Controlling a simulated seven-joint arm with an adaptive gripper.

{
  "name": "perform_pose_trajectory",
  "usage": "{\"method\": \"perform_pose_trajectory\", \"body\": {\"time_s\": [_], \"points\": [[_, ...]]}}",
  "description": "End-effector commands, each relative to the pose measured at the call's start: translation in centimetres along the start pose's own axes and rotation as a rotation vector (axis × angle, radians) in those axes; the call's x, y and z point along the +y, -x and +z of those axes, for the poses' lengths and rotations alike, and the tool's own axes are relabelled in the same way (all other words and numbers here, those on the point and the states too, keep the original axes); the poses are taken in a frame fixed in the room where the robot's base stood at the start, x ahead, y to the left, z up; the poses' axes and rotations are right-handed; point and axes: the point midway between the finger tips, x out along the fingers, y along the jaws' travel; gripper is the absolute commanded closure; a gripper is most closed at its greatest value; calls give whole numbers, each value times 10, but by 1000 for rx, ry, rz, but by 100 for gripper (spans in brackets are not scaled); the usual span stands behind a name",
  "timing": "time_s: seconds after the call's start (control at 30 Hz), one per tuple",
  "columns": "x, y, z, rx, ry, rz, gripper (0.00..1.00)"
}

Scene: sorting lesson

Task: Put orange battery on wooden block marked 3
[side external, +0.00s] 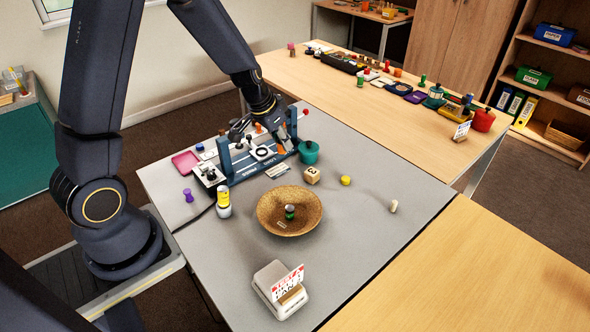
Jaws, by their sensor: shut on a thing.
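My gripper (243,129) is at the far end of the table, above the blue rack. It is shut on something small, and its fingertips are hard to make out. A small orange piece (258,127) shows right by the gripper and looks like the orange battery, partly hidden by my wrist. The wooden block (312,174) stands on the grey table, right of the rack and in front of the teal pot. A dark mark shows on it, too small to read surely. Its top looks bare.
The blue rack (227,178) holds several small parts. Near the block are a teal pot (308,153) and a yellow piece (346,180). A woven bowl (268,222), yellow-and-white cylinder (223,201) and card holder (270,276) stand nearer. The grey table's right side is mostly clear.

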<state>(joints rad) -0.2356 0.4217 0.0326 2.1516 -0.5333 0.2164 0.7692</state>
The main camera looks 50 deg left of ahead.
Motion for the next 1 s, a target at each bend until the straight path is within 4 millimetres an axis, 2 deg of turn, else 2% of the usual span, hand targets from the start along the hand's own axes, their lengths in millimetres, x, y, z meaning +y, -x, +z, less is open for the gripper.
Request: {"method": "perform_pose_trajectory", "body": {"time_s": [0.13,0.27,0.37,0.67,0.8,0.9,1.0], "points": [[-1,-21,10,-4,6,0,100],[-1,-32,11,-1,5,0,100],[-3,-44,2,0,3,0,100],[-16,-107,-56,0,-1,-2,100],[-21,-143,-65,-1,2,-1,100],[-23,-159,-70,0,2,-1,100],[-24,-167,-74,0,4,-1,100]]}}
